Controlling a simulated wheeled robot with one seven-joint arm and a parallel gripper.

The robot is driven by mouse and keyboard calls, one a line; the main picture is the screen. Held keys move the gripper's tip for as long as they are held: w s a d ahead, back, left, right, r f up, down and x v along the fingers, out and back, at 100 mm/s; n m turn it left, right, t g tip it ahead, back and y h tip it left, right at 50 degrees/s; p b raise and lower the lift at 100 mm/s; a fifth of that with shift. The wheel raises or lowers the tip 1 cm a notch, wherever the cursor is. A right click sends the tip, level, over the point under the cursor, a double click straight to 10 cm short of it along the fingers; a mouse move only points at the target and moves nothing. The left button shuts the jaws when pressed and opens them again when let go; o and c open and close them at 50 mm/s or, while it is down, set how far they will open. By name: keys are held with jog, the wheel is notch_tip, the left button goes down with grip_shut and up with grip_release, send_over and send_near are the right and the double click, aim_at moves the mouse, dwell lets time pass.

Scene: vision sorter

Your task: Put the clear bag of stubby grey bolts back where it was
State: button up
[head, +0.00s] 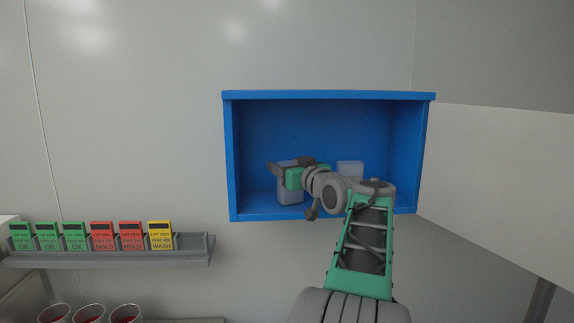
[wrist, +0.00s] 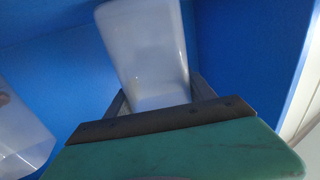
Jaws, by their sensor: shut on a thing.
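My gripper (head: 284,172) is inside the blue wall cabinet (head: 330,95), reaching in toward its left side. It is shut on a clear, whitish bag (head: 291,190), which hangs upright near the cabinet floor; I cannot tell whether it touches the floor. The held bag also shows between the fingers in the wrist view (wrist: 148,45). Its contents cannot be made out. A second pale translucent bag (head: 350,169) stands to the right in the cabinet, partly behind my arm. A translucent bag (wrist: 20,130) also shows at the left edge of the wrist view.
The cabinet's white door (head: 500,180) stands open to the right. A grey rail (head: 120,258) at the lower left holds green, red and yellow lot cards. Several cups with red contents (head: 89,314) stand below it. The cabinet's upper part is empty.

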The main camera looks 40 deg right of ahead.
jog(key=shift+s+f, duration=0.1)
jog(key=shift+f, duration=0.1)
jog(key=o, duration=1.7)
jog(key=shift+d, duration=0.15)
jog(key=shift+c, duration=0.2)
jog(key=shift+r, duration=0.1)
jog(key=shift+r, duration=0.35)
jog(key=b+v, duration=0.4)
jog(key=v, duration=0.8)
jog(key=shift+f, duration=0.15)
jog(key=shift+f, duration=0.1)
